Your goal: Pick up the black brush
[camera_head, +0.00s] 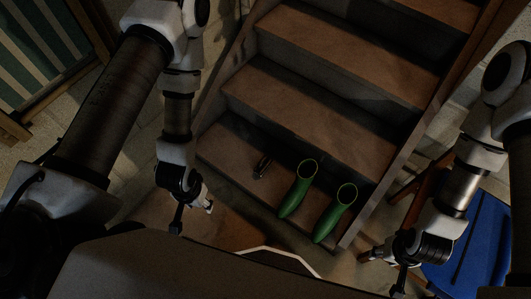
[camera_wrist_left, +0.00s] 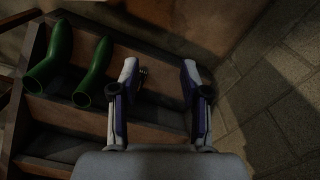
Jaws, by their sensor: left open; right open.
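The black brush (camera_head: 262,166) appears as a small dark object lying on the lowest wooden step, left of the green boots; its detail is hard to make out in the dim light. In the left wrist view a small ridged dark piece, likely the brush (camera_wrist_left: 143,76), shows beside the left-hand finger and is partly hidden by it. My left gripper (camera_head: 193,217) is open and empty, in front and to the left of the brush in the head view. Its spread fingers (camera_wrist_left: 160,70) frame the step in the wrist view. My right gripper (camera_head: 383,272) is open and empty at the lower right, far from the brush.
Wooden stairs (camera_head: 300,100) rise behind. A blue panel (camera_head: 480,240) is by my right arm. A striped deckchair (camera_head: 40,50) is at upper left. Paved floor (camera_wrist_left: 270,110) lies beside the stairs.

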